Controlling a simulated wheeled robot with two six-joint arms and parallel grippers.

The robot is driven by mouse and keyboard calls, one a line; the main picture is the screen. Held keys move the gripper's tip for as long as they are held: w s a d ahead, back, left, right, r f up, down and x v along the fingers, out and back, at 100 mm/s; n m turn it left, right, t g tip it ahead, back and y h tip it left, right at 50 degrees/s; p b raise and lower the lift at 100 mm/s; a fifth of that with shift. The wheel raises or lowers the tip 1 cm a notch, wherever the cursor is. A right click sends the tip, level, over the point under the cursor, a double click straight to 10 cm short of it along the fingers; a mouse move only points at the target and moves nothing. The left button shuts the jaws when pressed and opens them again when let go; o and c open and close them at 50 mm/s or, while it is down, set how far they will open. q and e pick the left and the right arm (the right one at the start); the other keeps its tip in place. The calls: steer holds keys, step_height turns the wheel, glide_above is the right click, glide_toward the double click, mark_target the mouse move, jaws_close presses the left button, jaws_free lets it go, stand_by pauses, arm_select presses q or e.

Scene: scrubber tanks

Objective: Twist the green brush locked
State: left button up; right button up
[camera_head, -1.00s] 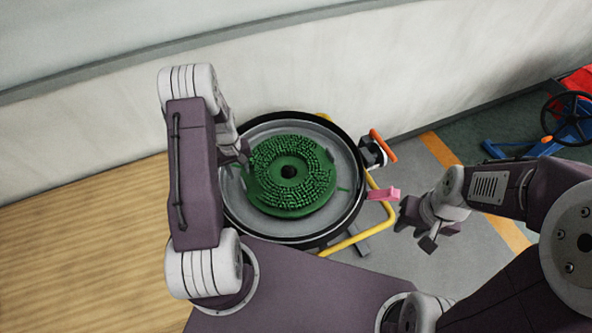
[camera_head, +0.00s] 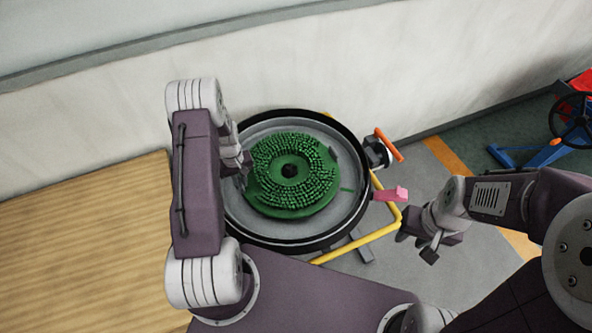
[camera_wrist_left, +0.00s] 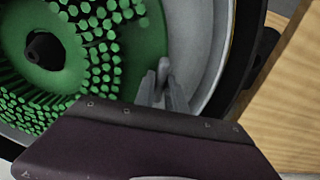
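The green brush (camera_head: 290,172) is a round disc with green bristles and a dark centre hole. It lies in the round grey tank (camera_head: 256,226) with a black rim, and shows at the upper left of the left wrist view (camera_wrist_left: 140,60). My left gripper (camera_head: 243,166) is at the brush's left edge. In the left wrist view its fingers (camera_wrist_left: 164,88) are close together around a small grey upright tab (camera_wrist_left: 163,68) at the brush's edge. A small dark tab (camera_head: 333,152) stands at the brush's right edge. My right gripper (camera_head: 416,246) is open and empty, right of the tank.
A pink lever (camera_head: 391,194) and a yellow tube frame (camera_head: 362,240) are right of the tank, with an orange-handled valve (camera_head: 388,146) above. A pale wall (camera_head: 300,70) stands behind. Wood flooring (camera_head: 80,230) lies left. A black handwheel (camera_head: 574,120) is far right.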

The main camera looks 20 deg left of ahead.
arm_select(q)
jaws_close()
steer(key=shift+w, duration=0.15)
steer(key=shift+w+a+m+b, duration=0.55)
steer(key=shift+w+a+m, duration=0.35)
steer(key=shift+w, duration=0.15)
steer(key=shift+w+f, duration=0.1)
steer(key=shift+w, duration=0.05)
steer(key=shift+w+a+m+b, duration=0.25)
steer(key=shift+w+m+b, duration=0.1)
steer(key=shift+w+m, duration=0.15)
steer(key=shift+w+a+m+b, duration=0.25)
steer(key=shift+w+m+b, duration=0.15)
steer(key=shift+w, duration=0.2)
steer(key=shift+w, duration=0.15)
steer(key=shift+w+a+m+b, duration=0.25)
steer(key=shift+w+m+b, duration=0.2)
steer(key=shift+w, duration=0.2)
steer(key=shift+w+a+m+b, duration=0.2)
steer(key=shift+w+m+b, duration=0.1)
steer(key=shift+w+m, duration=0.25)
